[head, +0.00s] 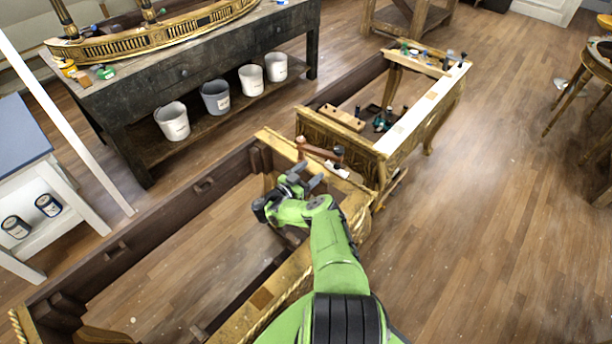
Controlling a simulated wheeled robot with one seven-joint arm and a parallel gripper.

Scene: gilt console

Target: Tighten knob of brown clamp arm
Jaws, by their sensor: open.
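A brown clamp arm (319,153) shows in the head view on the near gilt frame, close to the corner where the two frames meet. My gripper (307,176) is open, with grey fingers, just below and left of the clamp arm in the picture. Nothing shows between the fingers. The gripper and frame edge hide what lies under the clamp arm, and I cannot tell whether the fingers touch anything.
The near gilt frame (215,188) is open inside. A second gilt frame (410,130) behind it carries a wooden block (343,117) and small tools. A dark workbench (180,80) with several buckets stands at the back left. The floor (480,230) at right is clear.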

